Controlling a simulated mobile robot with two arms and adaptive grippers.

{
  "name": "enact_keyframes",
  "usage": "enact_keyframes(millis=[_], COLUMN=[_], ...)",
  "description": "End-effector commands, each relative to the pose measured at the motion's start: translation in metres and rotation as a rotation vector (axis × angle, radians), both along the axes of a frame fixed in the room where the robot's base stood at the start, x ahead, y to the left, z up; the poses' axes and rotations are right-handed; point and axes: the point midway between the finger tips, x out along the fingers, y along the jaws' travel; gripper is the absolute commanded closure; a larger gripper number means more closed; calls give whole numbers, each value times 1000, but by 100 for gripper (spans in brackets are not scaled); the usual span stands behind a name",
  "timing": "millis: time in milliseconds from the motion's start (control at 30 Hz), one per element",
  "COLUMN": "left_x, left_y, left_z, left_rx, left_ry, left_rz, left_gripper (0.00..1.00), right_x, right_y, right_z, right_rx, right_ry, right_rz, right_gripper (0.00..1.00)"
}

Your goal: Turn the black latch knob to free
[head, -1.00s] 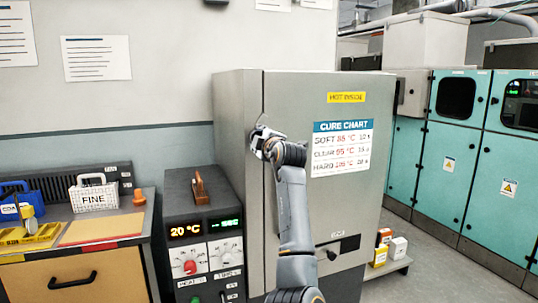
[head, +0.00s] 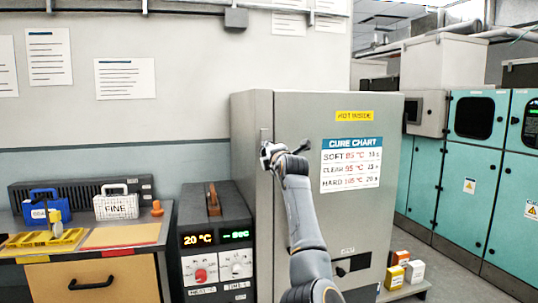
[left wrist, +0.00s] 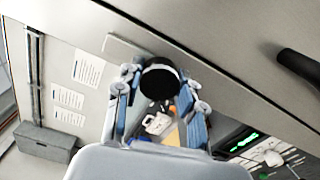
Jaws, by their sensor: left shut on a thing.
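The black latch knob (left wrist: 160,78) is round and sits between the two fingers of my left gripper (left wrist: 158,92) in the left wrist view. The gripper is shut on it. In the head view my left gripper (head: 270,154) is at the upper left edge of the grey cabinet's door (head: 300,120), and the knob is hidden there. I cannot tell from the views how far the knob is turned. My right gripper is in neither view.
A black bar (left wrist: 300,68) juts out at the right of the left wrist view. A control box (head: 222,205) with displays and a red knob stands left of the cabinet. A bench (head: 80,275) with small baskets is further left. Teal cabinets (head: 470,170) stand at the right.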

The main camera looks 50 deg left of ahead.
Motion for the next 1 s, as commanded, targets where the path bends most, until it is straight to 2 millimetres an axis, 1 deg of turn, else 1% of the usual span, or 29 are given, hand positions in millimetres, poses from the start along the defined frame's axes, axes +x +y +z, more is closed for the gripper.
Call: enact_keyframes(millis=[100, 333, 367, 400, 467, 833, 967, 1000], left_x=[0, 0, 0, 0, 0, -1, -4, -5], left_y=[0, 0, 0, 0, 0, -2, -11, -16], left_z=[3, 3, 3, 3, 3, 1, 1, 1], left_rx=[3, 2, 2, 2, 2, 0, 0, 0], left_ry=[-11, -12, -12, -13, -12, -6, -8, -8], left_rz=[-2, -2, -2, -2, -1, -1, 0, -1], left_gripper=[100, 100, 59, 51, 39, 38, 38, 38], right_x=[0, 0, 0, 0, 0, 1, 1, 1], right_y=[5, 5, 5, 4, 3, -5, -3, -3], right_z=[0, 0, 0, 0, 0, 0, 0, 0], right_rx=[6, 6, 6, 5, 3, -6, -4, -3], right_ry=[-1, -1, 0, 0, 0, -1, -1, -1], right_rz=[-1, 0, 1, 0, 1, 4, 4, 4], right_gripper=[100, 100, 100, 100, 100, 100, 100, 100])
